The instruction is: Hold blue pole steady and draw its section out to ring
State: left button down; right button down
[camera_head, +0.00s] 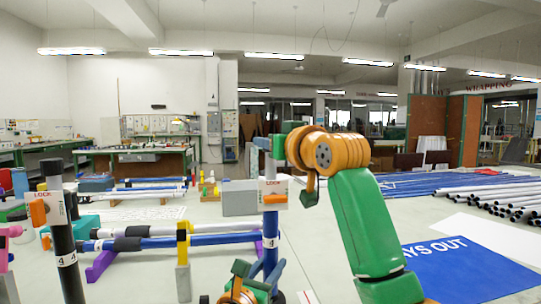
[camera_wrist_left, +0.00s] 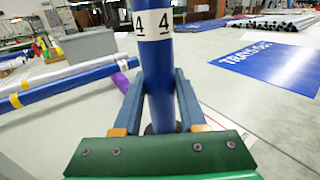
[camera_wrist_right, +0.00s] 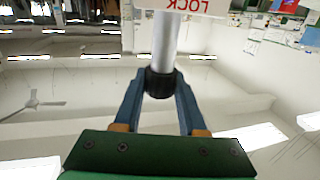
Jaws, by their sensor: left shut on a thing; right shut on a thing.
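The blue pole (camera_head: 270,222) stands upright, with a white "4" band and a white LOCK box (camera_head: 273,187) with an orange lever at its top. My left gripper (camera_head: 256,284) is shut on its lower part; in the left wrist view the fingers flank the blue pole (camera_wrist_left: 158,75) below the "4" band. My right gripper (camera_head: 270,146) is at the pole's top. In the right wrist view, its fingers (camera_wrist_right: 160,92) are shut on the black end cap of the grey section (camera_wrist_right: 167,45), which shows between cap and LOCK box. I see no ring on it.
A black pole (camera_head: 64,245) with its own LOCK box stands at the left. Poles lie on low supports (camera_head: 183,255) left of the blue pole. A blue mat (camera_head: 470,268) and stacked pipes (camera_head: 500,200) lie at the right. Open floor lies between.

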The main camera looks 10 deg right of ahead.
jog(key=shift+s+r, duration=0.15)
jog(key=shift+r, duration=0.4)
jog(key=shift+c, duration=2.3)
grip_release()
jog(key=v, duration=1.2)
jog(key=shift+f, duration=0.15)
